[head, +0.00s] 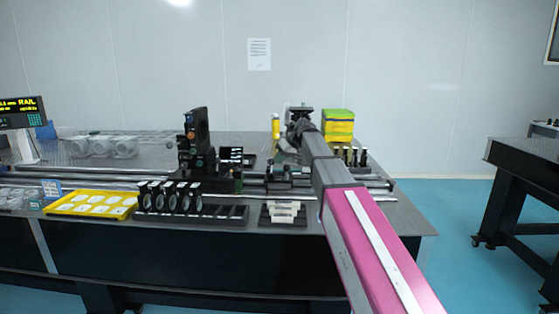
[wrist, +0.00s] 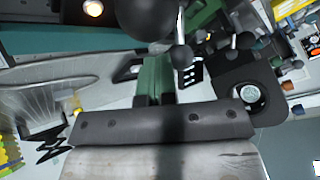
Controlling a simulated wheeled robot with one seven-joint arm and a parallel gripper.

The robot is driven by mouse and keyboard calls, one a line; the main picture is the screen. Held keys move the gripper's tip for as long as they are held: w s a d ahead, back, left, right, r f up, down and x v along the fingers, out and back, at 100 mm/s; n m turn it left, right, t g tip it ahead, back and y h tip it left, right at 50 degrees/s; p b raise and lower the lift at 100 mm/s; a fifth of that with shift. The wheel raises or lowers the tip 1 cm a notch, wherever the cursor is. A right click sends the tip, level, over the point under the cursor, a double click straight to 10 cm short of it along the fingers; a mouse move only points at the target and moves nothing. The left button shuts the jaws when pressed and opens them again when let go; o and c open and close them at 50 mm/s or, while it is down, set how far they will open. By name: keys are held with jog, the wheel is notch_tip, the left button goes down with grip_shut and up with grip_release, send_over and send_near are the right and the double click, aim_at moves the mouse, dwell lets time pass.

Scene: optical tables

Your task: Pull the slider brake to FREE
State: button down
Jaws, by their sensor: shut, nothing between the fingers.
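A long rail (head: 105,182) runs along the front of the optical table (head: 400,218). A black slider (head: 222,184) with a tall dark mount stands on it left of my arm, and a smaller carriage (head: 280,180) sits nearer the arm. My gripper (head: 299,113) is at the arm's far end, above the back part of the table; it is small and dark there, shut and empty. The wrist view shows black ball knobs (wrist: 181,56) on thin stems near green parts (wrist: 205,14). I cannot tell which part is the slider brake, or whether it stands at FREE.
A yellow tray (head: 62,210), a black rack (head: 225,214) with round optics and a stack of pale blocks (head: 284,211) lie along the front. A yellow-green box (head: 338,125) stands right of the gripper. A display (head: 20,112) reads RAIL at far left.

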aim_at(271, 164)
jog(key=s+t, duration=0.1)
jog(key=s+n+t, duration=0.1)
jog(key=s+t, duration=0.1)
jog(key=shift+s+r+n+t, duration=0.2)
jog(key=shift+r+n+t, duration=0.1)
jog(key=s+n+t, duration=0.1)
jog(key=t, duration=0.1)
jog(key=s+t+y, duration=0.1)
jog(key=t, duration=0.1)
jog(key=shift+s+a+f+n, duration=0.1)
jog(key=shift+s+f+n, duration=0.05)
jog(key=shift+s+n, duration=0.2)
jog(key=shift+w, duration=0.15)
jog(key=shift+r, duration=0.8)
